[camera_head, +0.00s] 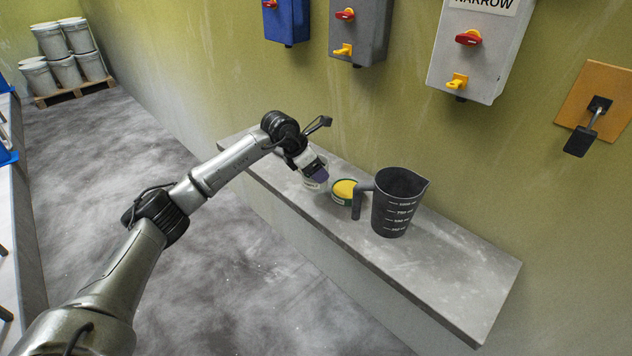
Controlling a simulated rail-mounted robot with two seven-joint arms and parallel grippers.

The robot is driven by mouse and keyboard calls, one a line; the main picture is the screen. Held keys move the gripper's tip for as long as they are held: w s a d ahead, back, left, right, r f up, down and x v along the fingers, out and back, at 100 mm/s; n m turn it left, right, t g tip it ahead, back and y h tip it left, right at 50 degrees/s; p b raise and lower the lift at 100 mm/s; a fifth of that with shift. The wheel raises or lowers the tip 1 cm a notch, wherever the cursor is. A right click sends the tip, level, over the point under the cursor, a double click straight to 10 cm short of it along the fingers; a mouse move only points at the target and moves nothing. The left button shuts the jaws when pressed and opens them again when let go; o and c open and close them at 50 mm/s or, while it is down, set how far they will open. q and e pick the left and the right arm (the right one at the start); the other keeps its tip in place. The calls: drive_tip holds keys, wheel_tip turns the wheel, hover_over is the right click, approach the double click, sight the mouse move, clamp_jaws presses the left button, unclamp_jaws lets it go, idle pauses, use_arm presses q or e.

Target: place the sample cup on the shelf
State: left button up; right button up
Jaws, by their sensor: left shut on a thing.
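My left gripper (317,172) reaches in from the left over the grey shelf (455,275) and points down. It is shut on a small pale cup, the sample cup (312,185), at the left part of the shelf. The gripper hides most of this cup, and I cannot tell whether its base touches the shelf. Another small cup with yellow contents and a dark green side (345,190) stands on the shelf just right of it. My right gripper is not in view.
A dark measuring jug (398,203) stands on the shelf, its handle close to the yellow cup. The shelf's right end is clear. Switch boxes (475,45) and a wooden board with a black lever (592,110) are on the wall. Pails (68,52) stand on a pallet far left.

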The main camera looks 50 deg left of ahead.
use_arm(q)
wheel_tip(320, 180, down, 3)
drive_tip(key=shift+r+b, duration=0.1)
drive_tip(key=shift+b, duration=0.4)
drive_tip(key=shift+f, duration=0.45)
drive_tip(key=shift+f, duration=0.1)
drive_tip(key=o, duration=0.9)
drive_tip(key=shift+s+r, duration=0.1)
drive_tip(key=shift+r, duration=0.3)
drive_tip(key=p+v, duration=0.2)
drive_tip(key=v, duration=0.9)
drive_tip(key=shift+s+a+r+p, duration=0.15)
drive_tip(key=shift+s+p, duration=0.05)
drive_tip(key=shift+p, duration=0.15)
